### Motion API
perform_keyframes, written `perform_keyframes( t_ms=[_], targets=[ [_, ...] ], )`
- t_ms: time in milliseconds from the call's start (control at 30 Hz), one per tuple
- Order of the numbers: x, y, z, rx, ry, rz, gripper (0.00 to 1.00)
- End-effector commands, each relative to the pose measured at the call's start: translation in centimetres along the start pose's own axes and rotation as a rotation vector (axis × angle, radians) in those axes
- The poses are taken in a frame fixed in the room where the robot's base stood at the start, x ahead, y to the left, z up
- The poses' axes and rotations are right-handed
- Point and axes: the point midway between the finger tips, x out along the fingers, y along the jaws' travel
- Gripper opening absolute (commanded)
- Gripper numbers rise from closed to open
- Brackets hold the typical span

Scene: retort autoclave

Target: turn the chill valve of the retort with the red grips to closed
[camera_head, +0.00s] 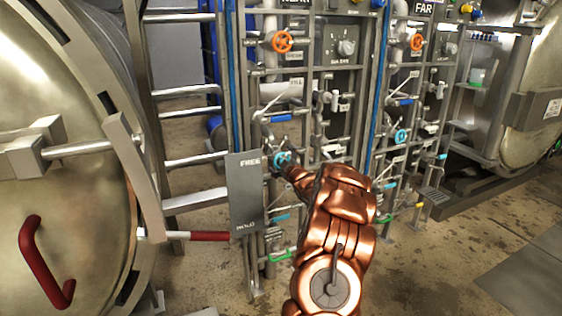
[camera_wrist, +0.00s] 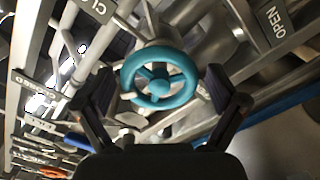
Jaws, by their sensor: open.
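A teal handwheel (camera_wrist: 160,87) fills the middle of the wrist view. My gripper (camera_wrist: 157,92) is open, with one dark finger on each side of the wheel; whether either pad touches the rim I cannot tell. A plate reading OPEN (camera_wrist: 276,20) is at the upper right and a partly cut-off plate beginning CLO (camera_wrist: 97,8) at the upper left. In the head view the teal wheel (camera_head: 283,159) sits on the nearer pipe panel, partly hidden by my arm. The retort with red grips (camera_head: 75,120) stands at the left, with a red handle (camera_head: 38,262) on its door.
An orange wheel (camera_head: 282,41) is higher on the same panel. The panel marked FAR has another teal wheel (camera_head: 402,136) and an orange wheel (camera_head: 417,42). A grey plate reading FREE (camera_head: 245,195) and a red-gripped bar (camera_head: 205,236) are left of my arm.

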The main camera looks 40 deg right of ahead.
Motion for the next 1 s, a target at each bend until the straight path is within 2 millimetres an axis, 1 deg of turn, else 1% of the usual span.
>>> perform_keyframes(
  t_ms=[233,267,800,833,1000],
  targets=[
    [0.04,0.02,0.0,0.0,0.0,0.0,0.95],
    [0.04,0.02,0.0,0.0,0.0,0.0,0.93],
    [0.03,0.03,0.01,-0.001,0.0,0.001,0.37],
    [0.03,0.03,0.01,-0.001,0.0,0.001,0.35],
    [0.04,0.09,-0.06,0.008,0.0,0.0,0.35]
  ],
)
